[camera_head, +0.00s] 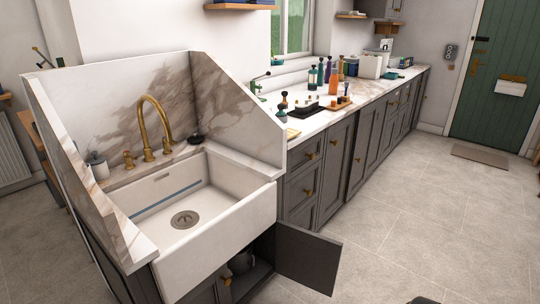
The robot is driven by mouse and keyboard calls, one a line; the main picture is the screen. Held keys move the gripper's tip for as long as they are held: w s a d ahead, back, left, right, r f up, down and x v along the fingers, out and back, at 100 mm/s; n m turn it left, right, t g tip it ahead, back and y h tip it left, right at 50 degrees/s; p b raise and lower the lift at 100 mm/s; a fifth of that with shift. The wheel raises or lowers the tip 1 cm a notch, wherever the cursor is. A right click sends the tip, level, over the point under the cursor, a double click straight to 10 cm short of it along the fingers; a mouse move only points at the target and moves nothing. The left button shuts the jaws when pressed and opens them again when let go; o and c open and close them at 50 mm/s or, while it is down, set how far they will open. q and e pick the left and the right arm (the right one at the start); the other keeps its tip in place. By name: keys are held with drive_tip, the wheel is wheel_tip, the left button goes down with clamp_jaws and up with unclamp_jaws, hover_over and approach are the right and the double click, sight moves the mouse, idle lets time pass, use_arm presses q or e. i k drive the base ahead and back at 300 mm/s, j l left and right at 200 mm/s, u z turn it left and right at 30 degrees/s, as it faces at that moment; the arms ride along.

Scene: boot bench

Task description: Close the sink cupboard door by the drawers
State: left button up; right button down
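The dark grey sink cupboard door (308,258) by the drawers stands wide open. It swings out to the right from below the white sink (220,237) and sticks out over the floor. Behind it, the dark cupboard interior (262,270) shows in part, with a dark rounded object (241,263) inside. A brass knob (228,282) shows at the left of the opening. The drawers (302,188), with brass knobs, are shut to the right of the sink; the open door hides their lower part. Neither of my grippers is in view.
Free tiled floor (400,225) lies right of the open door. A long worktop with bottles and a wooden board (340,104) runs back along the wall. A doormat (480,155) lies by the green door (500,75). A small dark shape sits at the bottom edge.

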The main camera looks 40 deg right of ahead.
sight(310, 259)
drive_tip(key=l+u, duration=0.65)
drive_tip(key=k+l+u, duration=0.1)
drive_tip(key=l, duration=0.35)
drive_tip(key=k+l, duration=0.1)
drive_tip(key=l, duration=0.3)
drive_tip(key=k+l+u, duration=0.15)
drive_tip(key=l, duration=0.3)
drive_tip(key=l+u, duration=0.1)
drive_tip(key=l, duration=0.3)
drive_tip(key=k+l, duration=0.2)
drive_tip(key=l, duration=0.2)
drive_tip(key=k+l+u, duration=0.15)
drive_tip(key=l, duration=0.3)
drive_tip(key=k+l, duration=0.15)
drive_tip(key=l, duration=0.25)
drive_tip(key=k+l, duration=0.15)
drive_tip(key=l, duration=0.25)
drive_tip(key=k+l, duration=0.15)
drive_tip(key=l, duration=0.25)
drive_tip(key=k+l, duration=0.1)
drive_tip(key=l, duration=0.3)
drive_tip(key=k+l, duration=0.15)
drive_tip(key=l, duration=0.2)
drive_tip(key=k+l, duration=0.15)
drive_tip(key=l, duration=0.25)
